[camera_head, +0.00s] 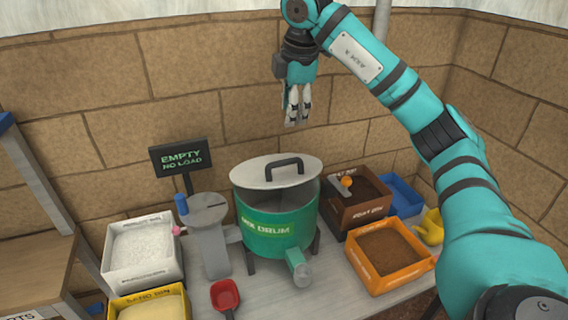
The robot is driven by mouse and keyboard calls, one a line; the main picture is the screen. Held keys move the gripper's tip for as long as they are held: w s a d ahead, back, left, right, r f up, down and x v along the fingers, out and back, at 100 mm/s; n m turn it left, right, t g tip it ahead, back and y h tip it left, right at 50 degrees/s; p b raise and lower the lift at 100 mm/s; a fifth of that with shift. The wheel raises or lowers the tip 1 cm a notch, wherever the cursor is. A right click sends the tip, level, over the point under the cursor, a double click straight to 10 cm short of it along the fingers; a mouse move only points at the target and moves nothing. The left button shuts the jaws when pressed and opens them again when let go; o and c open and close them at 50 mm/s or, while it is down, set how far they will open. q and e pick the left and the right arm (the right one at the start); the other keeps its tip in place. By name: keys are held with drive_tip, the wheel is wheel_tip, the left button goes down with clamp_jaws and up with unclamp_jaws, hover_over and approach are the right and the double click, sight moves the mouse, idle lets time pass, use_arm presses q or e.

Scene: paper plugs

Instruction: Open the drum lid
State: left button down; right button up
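The green mix drum (278,228) stands on the table at the centre. Its pale round lid (248,172) with a dark arched handle (284,162) sits over the top; it looks tilted, with the drum's grey inside showing below its right edge. My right gripper (297,122) hangs above and behind the drum, fingers pointing down and close together, apart from the lid. Nothing shows between its fingers. I cannot see my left gripper.
A sign (181,157) reading "EMPTY NO LOAD" stands behind left of the drum. A white bin (140,282), a yellow bin and a red scoop (225,295) are at left and front. A brown box (355,212), an orange tray (436,262) and a blue bin (403,196) are at right.

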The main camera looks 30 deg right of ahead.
drive_tip(key=p, duration=0.1)
approach(284, 162)
drive_tip(key=p+x, duration=0.1)
drive_tip(key=x, duration=0.3)
drive_tip(key=p+x, duration=0.1)
drive_tip(key=x, duration=0.3)
drive_tip(key=shift+w+d+f+p, duration=0.1)
drive_tip(key=shift+w+f+p, duration=0.2)
drive_tip(key=shift+w+p, duration=0.1)
use_arm(q)
drive_tip(key=r, duration=0.4)
drive_tip(key=shift+s+a, duration=0.15)
drive_tip(key=shift+a, duration=0.05)
use_arm(e)
drive_tip(key=shift+s, duration=0.1)
clamp_jaws()
use_arm(q)
drive_tip(key=shift+a, duration=0.1)
